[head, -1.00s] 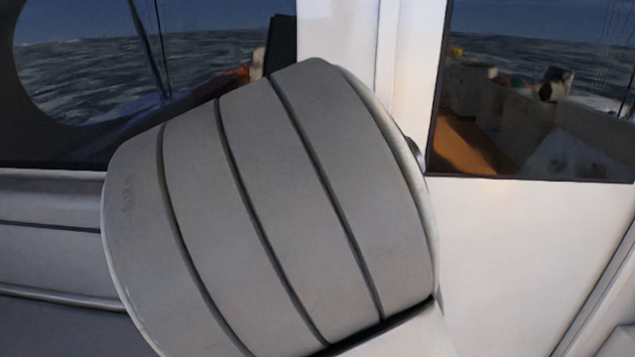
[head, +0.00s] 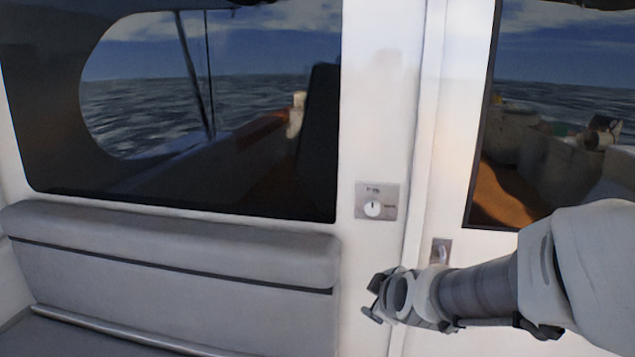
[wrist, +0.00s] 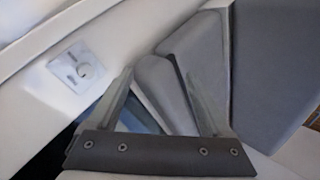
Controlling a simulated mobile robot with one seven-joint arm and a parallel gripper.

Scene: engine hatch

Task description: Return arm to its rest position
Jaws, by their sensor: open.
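My arm (head: 590,265) reaches in from the right edge of the head view, across the white door. My gripper (head: 370,299) is at its left end, pointing left in front of the white wall, below the switch plate and near the right end of the grey seat back. In the wrist view my gripper (wrist: 155,80) shows two fingers apart with nothing held between them. Grey cushions lie beyond the fingers there.
A switch plate with a round knob (head: 375,201) is on the wall; it also shows in the wrist view (wrist: 77,68). A door latch (head: 440,251) is just above my wrist. The grey padded bench back (head: 170,255) fills the lower left, under a dark window (head: 250,190).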

